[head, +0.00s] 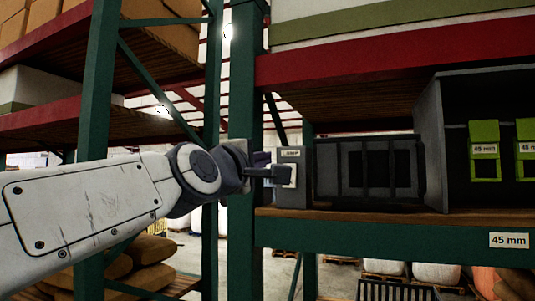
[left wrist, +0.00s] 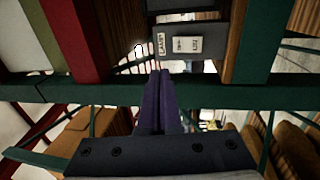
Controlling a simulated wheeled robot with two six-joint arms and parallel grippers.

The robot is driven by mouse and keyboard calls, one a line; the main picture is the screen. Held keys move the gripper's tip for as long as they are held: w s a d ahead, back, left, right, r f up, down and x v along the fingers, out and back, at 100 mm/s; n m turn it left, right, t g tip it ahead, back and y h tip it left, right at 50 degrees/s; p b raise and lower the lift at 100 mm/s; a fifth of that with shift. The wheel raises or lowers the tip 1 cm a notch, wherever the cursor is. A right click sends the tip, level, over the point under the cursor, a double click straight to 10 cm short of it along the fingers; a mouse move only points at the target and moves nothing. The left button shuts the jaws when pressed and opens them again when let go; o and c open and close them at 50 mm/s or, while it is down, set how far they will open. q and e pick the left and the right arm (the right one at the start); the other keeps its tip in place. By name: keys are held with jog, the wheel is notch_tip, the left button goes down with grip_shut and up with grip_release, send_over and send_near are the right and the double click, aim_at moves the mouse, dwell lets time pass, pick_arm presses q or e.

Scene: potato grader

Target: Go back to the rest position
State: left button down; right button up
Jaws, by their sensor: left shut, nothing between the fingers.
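My left gripper (head: 270,172) reaches in from the left at shelf height, with its fingers shut and empty. In the head view its fingertips overlap a small grey switch box (head: 291,197) with a label that seems to read LAMP. In the left wrist view the shut fingers (left wrist: 160,74) point towards the switch box (left wrist: 168,30), which has a pale switch plate (left wrist: 187,44). The fingertips look just short of the box there; I cannot tell the exact gap. My right gripper is in neither view.
A green rack post (head: 245,255) stands close behind my left wrist. The shelf's green front beam (head: 380,240) runs to the right, below a dark slatted frame (head: 365,168) and green tags (head: 484,140). Brown sacks (head: 150,250) lie low at the left.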

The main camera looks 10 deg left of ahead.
pick_arm(q)
jog(key=shift+s+a, duration=0.15)
jog(key=shift+s, duration=0.35)
jog(key=shift+f, duration=0.1)
jog(key=s+d+f+m+g+b, duration=0.1)
jog(key=s+d+f+m+g, duration=0.25)
jog(key=f, duration=0.75)
jog(key=s+d+f+m+g+b, duration=0.2)
jog(key=d+f+m+g, duration=0.15)
jog(key=f, duration=0.85)
jog(key=s+d+f+m+g+b, duration=0.1)
jog(key=s+d+f+m+g, duration=0.25)
jog(key=f, duration=0.75)
jog(key=s+a+f+m+g+y+b, duration=0.1)
jog(key=s+a+f+m+g, duration=0.1)
jog(key=s+f, duration=0.4)
jog(key=s+a+f+m+g+y+b, duration=0.1)
jog(key=s+a+f+m+g+y, duration=0.1)
jog(key=s+f+m, duration=0.3)
jog(key=s+a+f+m+g+y+b, duration=0.1)
jog(key=s+a+f+m+g, duration=0.3)
jog(key=s+f, duration=0.4)
notch_tip(320, 180, down, 4)
jog(key=shift+a+f, duration=0.15)
jog(key=shift+a, duration=0.15)
jog(key=shift+m+g, duration=0.25)
